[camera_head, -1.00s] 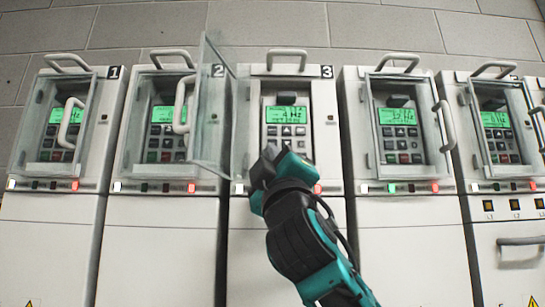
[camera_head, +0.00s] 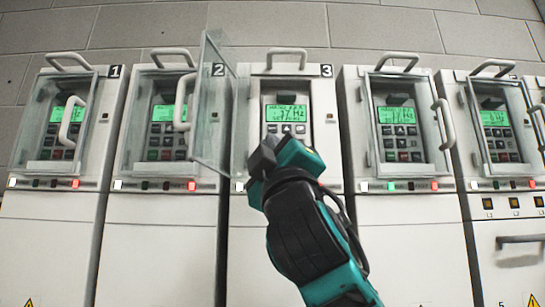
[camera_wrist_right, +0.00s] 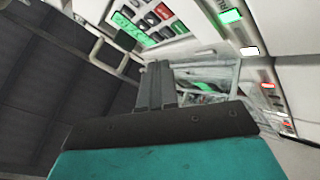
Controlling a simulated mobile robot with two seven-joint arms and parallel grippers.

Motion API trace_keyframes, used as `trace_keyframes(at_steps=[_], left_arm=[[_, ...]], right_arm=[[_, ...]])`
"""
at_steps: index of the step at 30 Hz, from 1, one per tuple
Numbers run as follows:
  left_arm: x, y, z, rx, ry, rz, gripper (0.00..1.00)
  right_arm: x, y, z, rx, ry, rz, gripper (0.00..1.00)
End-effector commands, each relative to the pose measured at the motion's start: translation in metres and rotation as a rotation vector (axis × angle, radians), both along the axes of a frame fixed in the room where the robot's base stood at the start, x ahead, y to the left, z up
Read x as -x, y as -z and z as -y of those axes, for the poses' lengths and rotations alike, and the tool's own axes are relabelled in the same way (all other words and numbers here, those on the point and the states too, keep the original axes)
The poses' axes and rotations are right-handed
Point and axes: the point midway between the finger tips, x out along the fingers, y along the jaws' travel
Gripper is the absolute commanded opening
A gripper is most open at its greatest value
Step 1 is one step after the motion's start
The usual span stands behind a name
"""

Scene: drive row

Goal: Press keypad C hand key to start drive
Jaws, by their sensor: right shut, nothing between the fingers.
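The keypad (camera_head: 287,114) in cabinet 3 has a green display with a changing Hz reading. Its lower keys are hidden behind my gripper in the head view. No letter C is readable. My right gripper (camera_head: 260,165) is shut and empty, in front of the lower left of this keypad's recess. In the right wrist view its closed fingers (camera_wrist_right: 156,86) point toward the cabinets, apart from the keypad (camera_wrist_right: 150,22) with red and green keys. A lit green lamp (camera_wrist_right: 231,16) and a white lamp (camera_wrist_right: 250,51) show there. My left gripper is not in view.
Cabinet 3's glass door (camera_head: 212,105) stands open to the left of its keypad. Cabinets 1 (camera_head: 62,125), 2 (camera_head: 165,125) and 4 (camera_head: 405,125) have closed glass doors with handles. Another cabinet (camera_head: 497,125) stands at the far right.

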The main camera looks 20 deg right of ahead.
Motion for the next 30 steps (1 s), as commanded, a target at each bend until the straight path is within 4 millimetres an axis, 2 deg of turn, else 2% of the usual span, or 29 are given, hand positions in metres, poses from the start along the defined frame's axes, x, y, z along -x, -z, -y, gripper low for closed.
trace_keyframes(at_steps=[3,9,30], left_arm=[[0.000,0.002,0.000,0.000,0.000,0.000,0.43],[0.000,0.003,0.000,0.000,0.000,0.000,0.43],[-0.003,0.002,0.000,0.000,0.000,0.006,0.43]], right_arm=[[0.012,0.000,-0.004,-0.001,-0.002,0.003,0.00],[0.023,0.000,-0.006,-0.002,0.000,0.001,0.00],[0.023,0.000,-0.006,0.000,0.001,0.000,0.00]])
